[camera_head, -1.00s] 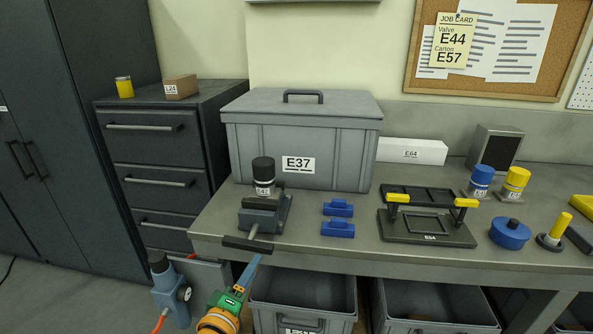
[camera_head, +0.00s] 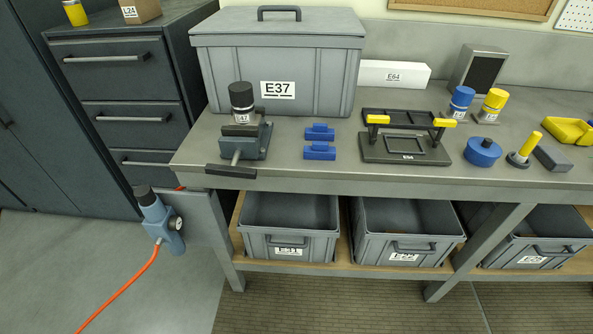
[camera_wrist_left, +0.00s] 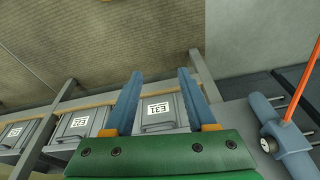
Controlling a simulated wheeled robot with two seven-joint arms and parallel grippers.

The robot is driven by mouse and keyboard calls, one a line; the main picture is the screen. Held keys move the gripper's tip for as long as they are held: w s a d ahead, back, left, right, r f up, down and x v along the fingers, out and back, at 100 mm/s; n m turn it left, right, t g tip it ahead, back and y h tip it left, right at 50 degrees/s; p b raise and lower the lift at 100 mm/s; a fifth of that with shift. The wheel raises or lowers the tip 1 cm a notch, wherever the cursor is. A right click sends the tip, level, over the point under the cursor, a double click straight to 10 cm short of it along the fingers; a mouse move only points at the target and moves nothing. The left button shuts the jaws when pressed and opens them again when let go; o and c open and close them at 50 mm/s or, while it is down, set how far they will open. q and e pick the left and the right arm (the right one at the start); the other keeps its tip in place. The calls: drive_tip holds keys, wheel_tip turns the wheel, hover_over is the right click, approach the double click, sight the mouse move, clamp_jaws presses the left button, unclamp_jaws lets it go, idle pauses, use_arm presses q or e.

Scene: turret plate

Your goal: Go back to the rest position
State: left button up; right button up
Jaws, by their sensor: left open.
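My left gripper (camera_wrist_left: 158,103) shows in the left wrist view with its two blue fingers apart and nothing between them. Beyond the fingers are the grey bin marked E31 (camera_wrist_left: 157,112) and the bench's lower shelf. My left gripper is out of the head view now. My right gripper is in neither view.
A lidded grey box E37 (camera_head: 278,65), blue blocks (camera_head: 319,151), a black fixture (camera_head: 405,148) with yellow handles and valves stand on the bench. Grey bins (camera_head: 290,225) sit below. A blue-grey device (camera_head: 162,222) with an orange hose hangs at the bench's left end. The floor in front is clear.

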use_arm(q)
drive_tip(key=s+a+f+g, duration=0.1)
drive_tip(key=s+a+f, duration=0.1)
drive_tip(key=s+f, duration=1.2)
wheel_tip(320, 180, down, 3)
drive_tip(key=shift+s+a+f+g, duration=0.15)
drive_tip(key=shift+s+a+g, duration=0.1)
drive_tip(key=shift+g, duration=0.15)
drive_tip(key=shift+d, duration=0.1)
